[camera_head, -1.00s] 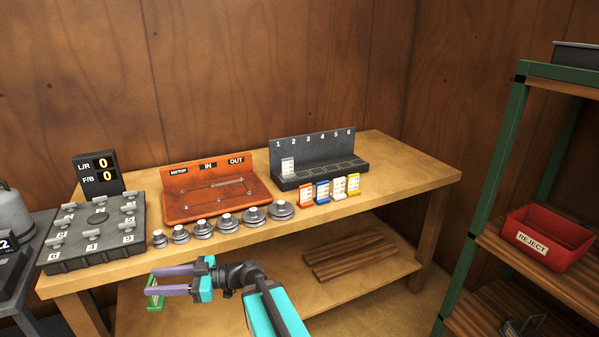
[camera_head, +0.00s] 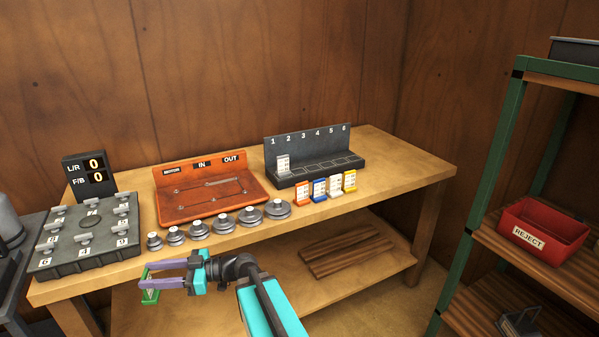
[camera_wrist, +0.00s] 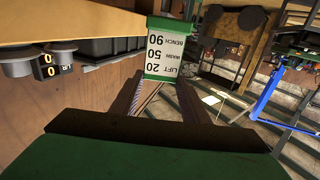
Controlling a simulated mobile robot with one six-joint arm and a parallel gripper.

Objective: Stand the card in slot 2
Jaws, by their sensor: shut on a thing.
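My gripper (camera_head: 168,274) is shut on a green-edged card (camera_head: 150,287) in front of the bench's front edge, at the lower left of the head view. In the wrist view the card (camera_wrist: 163,52) shows between the fingertips, its print reading LIFT 20, WASH 50, BENCH 90, upside down. The dark card rack (camera_head: 330,171) stands at the back of the bench, with slots numbered 1 to 6. A white card (camera_head: 283,164) stands in slot 1. Slot 2, just right of it, looks empty.
Several coloured cards (camera_head: 319,189) stand in front of the rack. A row of grey pulleys (camera_head: 224,223) lines the bench front beside the orange board (camera_head: 175,210). A dark weight tray (camera_head: 75,262) sits at left. A green shelf post (camera_head: 490,165) and red REJECT bin (camera_head: 519,242) are at right.

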